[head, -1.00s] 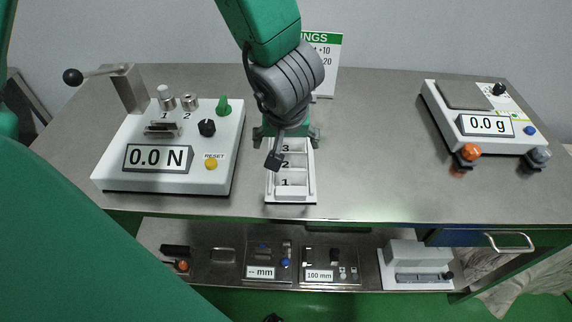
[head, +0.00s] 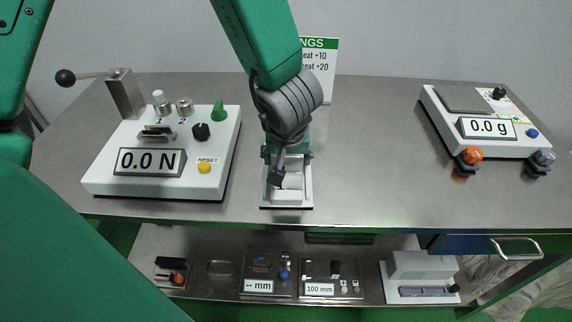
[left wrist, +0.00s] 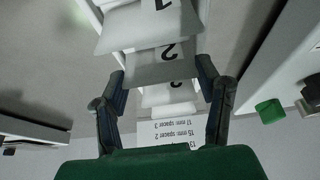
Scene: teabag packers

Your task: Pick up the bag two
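In the left wrist view, bag two (left wrist: 166,68) is a pale packet marked "2". The bag marked "1" (left wrist: 150,28) lies above it in that picture, and a third pale packet (left wrist: 168,96) lies below it. My left gripper (left wrist: 162,70) is open, with one finger on each side of bag two's lower part; I cannot tell whether they touch it. In the head view my left gripper (head: 288,156) points down over the far part of the white bag holder (head: 307,188). It hides most of the bags there. My right gripper is not in view.
A force tester (head: 150,186) reading "0.0 N" stands left of the holder. A scale (head: 490,140) reading "0.0 g" stands far right. A sign (head: 322,70) stands behind my arm. The tabletop (head: 385,150) between holder and scale is clear.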

